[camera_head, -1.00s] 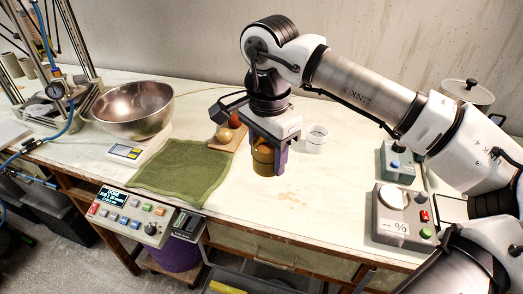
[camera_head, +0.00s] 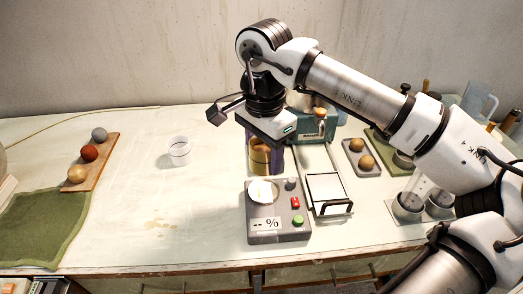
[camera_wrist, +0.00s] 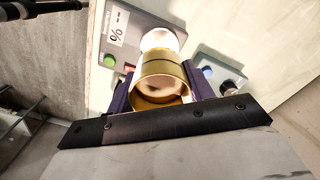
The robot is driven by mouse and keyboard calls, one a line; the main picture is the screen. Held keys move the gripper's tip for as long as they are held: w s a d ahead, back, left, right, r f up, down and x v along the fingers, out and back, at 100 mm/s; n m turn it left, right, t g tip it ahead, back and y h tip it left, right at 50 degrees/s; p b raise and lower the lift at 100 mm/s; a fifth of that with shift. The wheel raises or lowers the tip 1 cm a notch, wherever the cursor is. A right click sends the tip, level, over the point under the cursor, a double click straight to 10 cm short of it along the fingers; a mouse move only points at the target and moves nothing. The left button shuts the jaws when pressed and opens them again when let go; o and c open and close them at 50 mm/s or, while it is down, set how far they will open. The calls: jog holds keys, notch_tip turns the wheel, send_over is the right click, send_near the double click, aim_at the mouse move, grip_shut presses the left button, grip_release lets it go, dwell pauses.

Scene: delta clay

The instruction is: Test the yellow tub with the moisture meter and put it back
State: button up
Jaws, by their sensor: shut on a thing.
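My gripper (camera_head: 264,160) is shut on the yellow tub (camera_head: 259,155), its dark purple fingers on either side of it. The tub is an amber-yellow cup, roughly upright. In the wrist view the tub (camera_wrist: 163,75) shows between the fingers, with something pale inside. The moisture meter (camera_head: 284,226) is a grey box with a round white pad, a red switch, a green button and a display reading "-- %". The tub appears just behind the pad in the head view; its height above the meter is hard to tell. The meter (camera_wrist: 123,30) also shows beyond the tub in the wrist view.
A framed white plate (camera_head: 327,188) stands close right of the meter, a teal device (camera_head: 312,124) behind. A tray with two balls (camera_head: 361,160) is further right. A clear cup (camera_head: 179,150) and a wooden board with balls (camera_head: 98,157) are left. The table between cup and meter is free.

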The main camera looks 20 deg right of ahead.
jog(key=shift+f+b, duration=1.85)
jog(key=shift+f, duration=1.55)
jog(key=shift+f+b, duration=0.45)
jog(key=shift+b, duration=0.05)
jog(key=o, duration=1.3)
jog(key=shift+c, duration=0.2)
jog(key=shift+r, duration=0.1)
